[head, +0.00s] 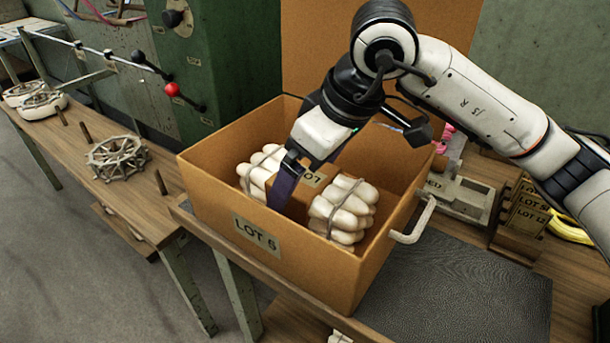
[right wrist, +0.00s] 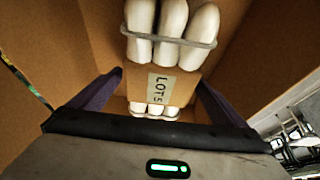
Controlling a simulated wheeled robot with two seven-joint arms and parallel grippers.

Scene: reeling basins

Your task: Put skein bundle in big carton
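The big carton (head: 215,200), brown with a LOT 6 label, stands open on the bench in the head view. The skein bundle (head: 345,210), white skeins tied at both ends around a brown middle band, is inside it. Its LOT 5 tag shows in the right wrist view (right wrist: 163,83). My right gripper (head: 308,175) reaches down into the carton across the band. In the right wrist view its two dark fingers (right wrist: 160,92) flank the band closely, apparently shut on it. The bundle's underside is hidden by the carton's front wall. My left gripper is not in view.
A dark mat (head: 460,290) lies bare to the right of the carton. On the left is a bench with wooden pegs and a spoked reel (head: 117,158). A green cabinet (head: 235,60) stands behind.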

